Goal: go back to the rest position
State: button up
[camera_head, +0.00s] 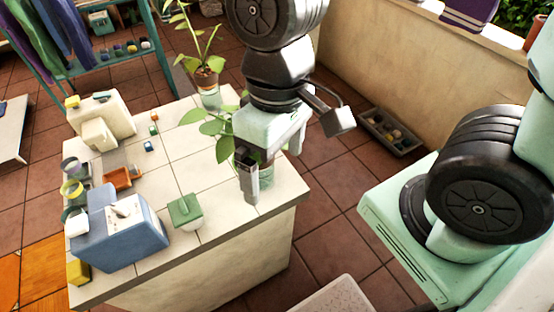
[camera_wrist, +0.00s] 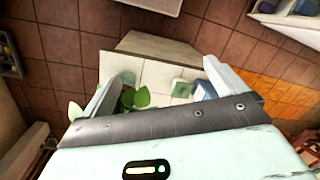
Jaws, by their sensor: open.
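My gripper (camera_head: 272,172) hangs over the right end of the tiled white counter (camera_head: 178,170) in the head view, its fingers pointing down. In the wrist view my gripper (camera_wrist: 160,90) shows its two fingers spread wide apart with nothing between them. A leafy plant, partly hidden behind my gripper in the head view, shows its leaves (camera_head: 208,120) to the left of it. In the wrist view these leaves (camera_wrist: 135,98) appear near the left finger.
On the counter stand a blue box (camera_head: 125,235), a small green box (camera_head: 184,211), a cream dispenser (camera_head: 100,122), an orange tray (camera_head: 120,178) and a potted plant (camera_head: 207,82). A grey tray (camera_head: 390,132) lies on the floor by the wall. The counter's middle is mostly clear.

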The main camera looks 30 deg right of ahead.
jog(key=shift+s+a+r+n+t, duration=0.25)
jog(key=shift+s+r+n+t, duration=0.4)
jog(key=shift+n, duration=0.45)
jog(key=shift+f, duration=0.1)
jog(key=shift+f+b, duration=0.35)
